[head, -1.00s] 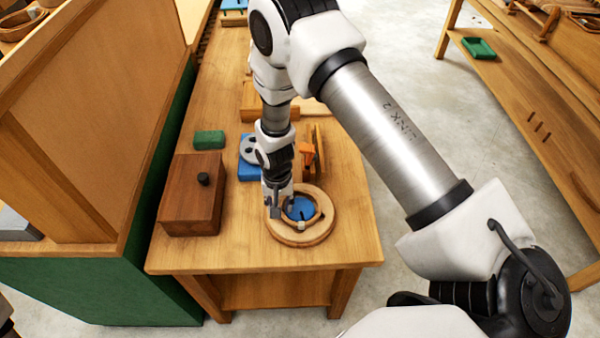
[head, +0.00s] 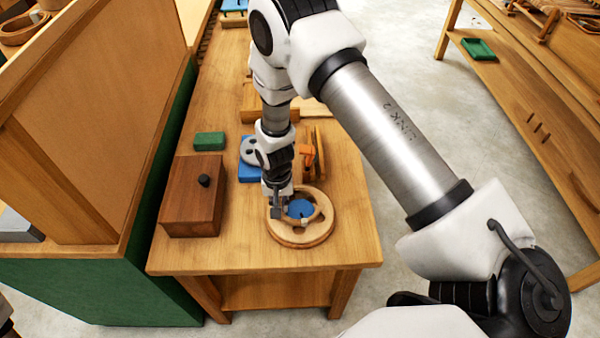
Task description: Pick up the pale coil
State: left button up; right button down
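The pale coil (head: 317,197) is a light wooden band bent into a ring. It is at the round wooden base (head: 312,238) with a blue middle (head: 300,209), near the front of the bench. My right gripper (head: 279,207) points down at the coil's left side, its fingers overlapping the band in the picture. Whether the fingers are closed on the band, and whether the coil touches the base, I cannot tell. My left gripper is not in view.
A brown box with a dark knob (head: 190,200) stands left of the base. A green block (head: 209,140), a blue piece with a grey disc (head: 250,160) and an orange tool (head: 307,154) lie behind. The bench (head: 345,220) is bare at right front.

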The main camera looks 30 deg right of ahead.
jog(key=shift+r+p, duration=2.35)
jog(key=shift+r, duration=0.95)
